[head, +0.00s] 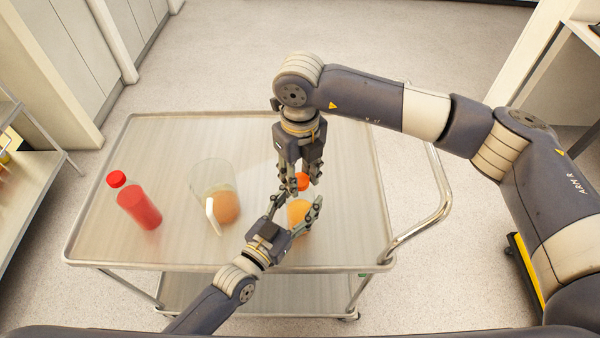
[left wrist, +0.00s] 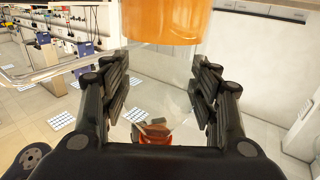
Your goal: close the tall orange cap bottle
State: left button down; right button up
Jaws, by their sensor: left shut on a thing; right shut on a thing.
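The tall bottle (head: 298,214) is clear, with orange liquid in its lower part. It stands near the right side of the cart top. My left gripper (head: 294,213) is shut on the bottle's body. In the left wrist view, its fingers flank the clear wall and the orange liquid (left wrist: 165,20) shows at the top of the picture. The orange cap (head: 302,181) is at the bottle's top end, between the fingers of my right gripper (head: 301,188), which is shut on it from above. Fingers partly hide the cap and neck, so I cannot tell how the cap sits.
A clear beaker (head: 208,175) with orange-brown contents stands left of the bottle. A red bottle (head: 139,207) with a red cap (head: 116,179) stands farther left. The metal cart (head: 170,130) has a raised rim and a handle (head: 443,200) at right. Its back part is clear.

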jog(key=o, duration=1.2)
jog(key=shift+o, duration=0.2)
notch_tip(320, 180, up, 12)
pick_arm(q)
jog(key=c, duration=0.5)
grip_release()
jog(key=v, duration=1.2)
